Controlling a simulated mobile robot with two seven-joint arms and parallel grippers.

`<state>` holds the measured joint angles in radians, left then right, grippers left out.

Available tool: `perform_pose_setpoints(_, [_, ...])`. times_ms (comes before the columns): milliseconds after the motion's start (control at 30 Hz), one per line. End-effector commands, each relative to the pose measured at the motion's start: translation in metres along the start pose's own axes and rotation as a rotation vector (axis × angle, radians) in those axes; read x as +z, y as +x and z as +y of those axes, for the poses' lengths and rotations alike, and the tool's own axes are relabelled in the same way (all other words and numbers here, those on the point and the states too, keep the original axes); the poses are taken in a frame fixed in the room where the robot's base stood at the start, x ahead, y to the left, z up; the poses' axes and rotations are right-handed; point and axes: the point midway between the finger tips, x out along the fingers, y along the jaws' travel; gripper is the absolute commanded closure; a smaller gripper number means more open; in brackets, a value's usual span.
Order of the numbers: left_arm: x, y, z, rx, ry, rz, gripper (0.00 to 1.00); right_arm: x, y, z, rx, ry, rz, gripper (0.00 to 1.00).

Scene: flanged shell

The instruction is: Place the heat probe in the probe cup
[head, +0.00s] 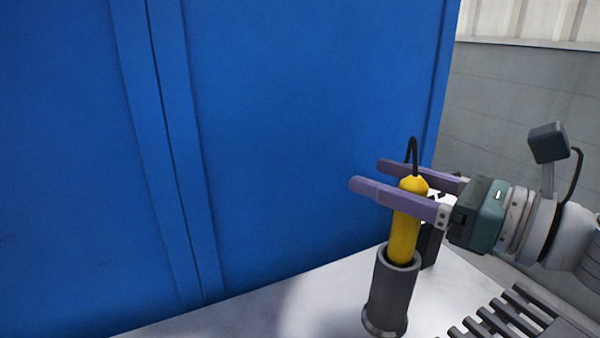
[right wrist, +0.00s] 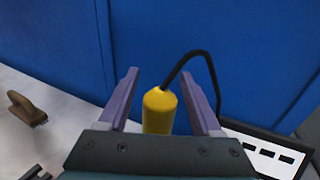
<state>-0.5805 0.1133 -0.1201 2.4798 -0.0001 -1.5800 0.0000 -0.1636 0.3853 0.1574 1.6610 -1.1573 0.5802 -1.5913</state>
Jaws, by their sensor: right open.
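The yellow heat probe (head: 404,232) stands upright with its lower end inside the dark grey probe cup (head: 389,295), in the head view. A black cable comes out of its top. My right gripper (head: 366,175) is open, with one purple finger on each side of the probe's upper part. In the right wrist view the probe (right wrist: 159,109) shows between the two fingers (right wrist: 164,88), with gaps on both sides. The probe's lower end is hidden by the cup wall. My left gripper is not in view.
A large blue panel (head: 290,120) rises behind the light worktop (head: 270,318). A dark slatted rack (head: 515,318) lies at the front right.

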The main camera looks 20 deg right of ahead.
Motion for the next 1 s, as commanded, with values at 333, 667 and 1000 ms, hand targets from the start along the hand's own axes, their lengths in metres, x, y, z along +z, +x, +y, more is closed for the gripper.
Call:
perform_pose_setpoints(333, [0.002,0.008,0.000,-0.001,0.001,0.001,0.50,-0.002,-0.045,0.000,-0.001,0.000,0.005,0.34])
perform_pose_setpoints(667, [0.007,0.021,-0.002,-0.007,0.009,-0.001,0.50,0.000,-0.108,0.000,-0.001,0.001,0.002,0.34])
perform_pose_setpoints(1000, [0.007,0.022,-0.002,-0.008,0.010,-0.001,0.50,0.003,-0.120,0.000,0.000,0.000,-0.001,0.34])
